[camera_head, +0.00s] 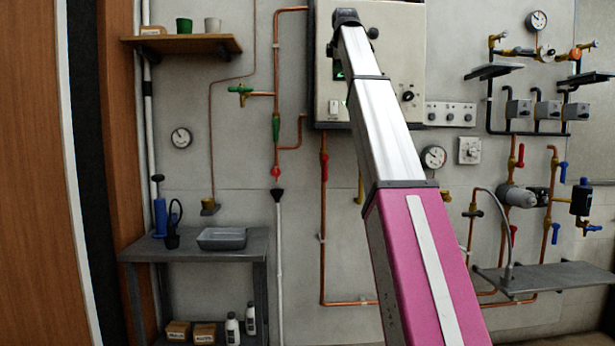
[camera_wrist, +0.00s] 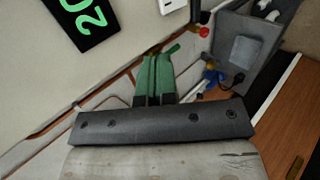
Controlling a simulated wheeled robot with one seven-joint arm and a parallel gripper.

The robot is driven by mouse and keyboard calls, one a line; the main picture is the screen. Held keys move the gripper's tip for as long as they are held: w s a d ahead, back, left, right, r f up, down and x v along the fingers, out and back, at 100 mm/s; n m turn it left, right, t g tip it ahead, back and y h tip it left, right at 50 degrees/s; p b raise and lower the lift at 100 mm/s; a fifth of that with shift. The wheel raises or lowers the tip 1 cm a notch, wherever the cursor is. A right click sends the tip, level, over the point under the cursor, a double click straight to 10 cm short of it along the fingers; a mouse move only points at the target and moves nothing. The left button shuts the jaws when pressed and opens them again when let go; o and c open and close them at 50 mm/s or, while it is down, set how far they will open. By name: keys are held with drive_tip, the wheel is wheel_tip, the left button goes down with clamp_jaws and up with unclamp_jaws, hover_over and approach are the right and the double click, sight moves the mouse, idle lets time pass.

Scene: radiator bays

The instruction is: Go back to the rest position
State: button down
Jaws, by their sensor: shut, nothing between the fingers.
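My gripper (camera_wrist: 156,58) shows in the wrist view as two green fingers side by side, shut with nothing between them. They point away from the dark bar of my wrist, in front of the pale boiler casing and copper pipes. In the head view my pink and silver arm reaches up and forward to the boiler (camera_head: 322,62) on the wall. The gripper itself is hidden there behind the arm's far end. Whether the fingers touch anything cannot be told.
A black display with green digits (camera_wrist: 83,17) is close by in the wrist view. A grey bench (camera_head: 140,247) with a tray (camera_head: 222,238) stands left, below a wooden shelf (camera_head: 215,45). Pipes, valves and a metal shelf (camera_head: 560,277) are at right.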

wheel_tip(320, 180, down, 55)
drive_tip(key=w+m+g, duration=0.1)
drive_tip(key=m+g, duration=0.3)
drive_tip(key=m, duration=0.4)
drive_tip(key=s+f+m+g, duration=0.15)
drive_tip(key=s+f, duration=0.25)
drive_tip(key=f, duration=0.4)
drive_tip(key=s+d+f+m+g, duration=0.15)
drive_tip(key=s+f, duration=0.25)
drive_tip(key=f, duration=0.4)
drive_tip(key=s+f+m, duration=0.2)
drive_tip(key=s+f, duration=0.2)
drive_tip(key=f, duration=0.4)
drive_tip(key=s+f+m+g, duration=0.2)
drive_tip(key=s+f+m, duration=0.3)
drive_tip(key=s+f, duration=1.4)
drive_tip(key=shift+s+g, duration=0.4)
drive_tip(key=shift+s, duration=0.05)
